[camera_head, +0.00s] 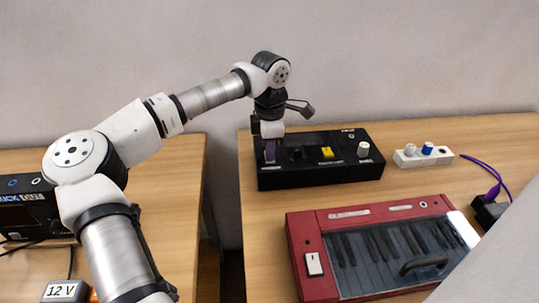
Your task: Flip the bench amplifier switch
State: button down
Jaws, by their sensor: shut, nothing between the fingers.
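A long black box (345,175) lies on the right-hand table against the back. It looks like the bench amplifier, but I can read no label that confirms it. A yellow switch-like part (327,153) sits near the middle of its top, and a white knob (363,149) is to the right of that. My gripper (270,158) points down over the box's left end, with its fingers shut and empty. The fingertips are at or just above the top; I cannot tell if they touch. They hide part of that end.
A red keyboard unit (308,262) with a white rocker switch (314,264) stands in front. A white block with knobs (424,155) and a purple cable (481,165) lie right. A gap separates the left table (175,175). A grey surface blocks the lower right.

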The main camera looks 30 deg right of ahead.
notch_tip(320, 180, up, 7)
jog(key=p, duration=0.4)
jog(key=shift+f, duration=0.1)
dwell(0.7)
